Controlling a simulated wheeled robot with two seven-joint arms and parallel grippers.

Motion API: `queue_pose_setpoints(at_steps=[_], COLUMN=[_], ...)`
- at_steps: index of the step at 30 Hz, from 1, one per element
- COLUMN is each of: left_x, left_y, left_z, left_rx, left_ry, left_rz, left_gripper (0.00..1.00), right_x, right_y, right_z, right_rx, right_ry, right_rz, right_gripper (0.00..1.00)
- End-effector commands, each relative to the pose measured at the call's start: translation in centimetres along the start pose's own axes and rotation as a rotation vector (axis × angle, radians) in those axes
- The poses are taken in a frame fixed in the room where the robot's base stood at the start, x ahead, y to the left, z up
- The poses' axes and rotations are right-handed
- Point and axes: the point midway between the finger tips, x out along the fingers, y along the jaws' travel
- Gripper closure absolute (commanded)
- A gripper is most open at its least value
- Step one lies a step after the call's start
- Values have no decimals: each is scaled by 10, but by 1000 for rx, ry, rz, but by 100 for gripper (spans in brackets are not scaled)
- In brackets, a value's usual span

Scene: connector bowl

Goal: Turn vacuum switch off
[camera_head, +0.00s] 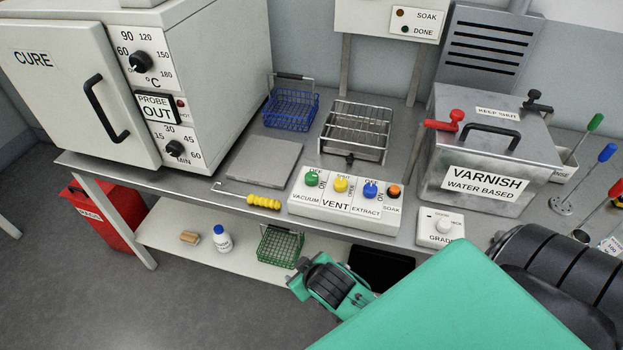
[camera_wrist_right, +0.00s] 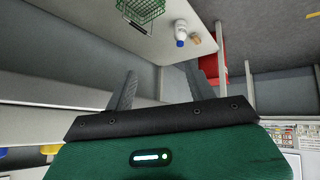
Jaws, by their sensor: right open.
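The vacuum switch is a green knob (camera_head: 311,179) at the left end of a white control box (camera_head: 330,211). OFF and ON labels sit beside it; which one it points to is too small to tell. My right arm comes in from the lower right of the head view, in front of the bench, with its black and green wrist below and in front of the box. In the right wrist view my right gripper (camera_wrist_right: 161,86) is open with nothing between its two dark fingers. It is apart from the knob. My left gripper is not in view.
The box also carries a yellow vent knob (camera_head: 340,184), a blue extract knob (camera_head: 370,189) and an orange soak button (camera_head: 393,191). A yellow-handled hook (camera_head: 263,202) lies left of it. A varnish tank (camera_head: 490,165) stands right. The lower shelf holds a green basket (camera_head: 280,247) and bottle (camera_head: 222,239).

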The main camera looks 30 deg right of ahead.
Motion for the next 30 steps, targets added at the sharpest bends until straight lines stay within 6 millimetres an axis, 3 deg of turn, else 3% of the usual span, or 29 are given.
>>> queue_pose_setpoints(at_steps=[2,3,10,14,19,21,24,27,30], left_x=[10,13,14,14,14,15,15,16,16], left_y=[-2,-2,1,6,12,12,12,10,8], left_z=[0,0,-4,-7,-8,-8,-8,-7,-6], left_rx=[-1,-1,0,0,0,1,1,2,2], left_ry=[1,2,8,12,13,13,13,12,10], left_rz=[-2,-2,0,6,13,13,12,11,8], left_gripper=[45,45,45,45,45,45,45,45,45], right_x=[-16,-26,-56,-77,-119,-138,-160,-172,-171], right_y=[4,8,7,-4,-37,-55,-83,-106,-120], right_z=[-31,-57,-168,-226,-299,-320,-335,-336,-326], right_rx=[0,-6,-61,-131,-308,-416,-598,-811,-1047], right_ry=[92,171,557,794,1153,1291,1444,1538,1559], right_rz=[17,33,60,41,-53,-119,-234,-365,-503], right_gripper=[45,45,45,45,45,45,45,45,45])
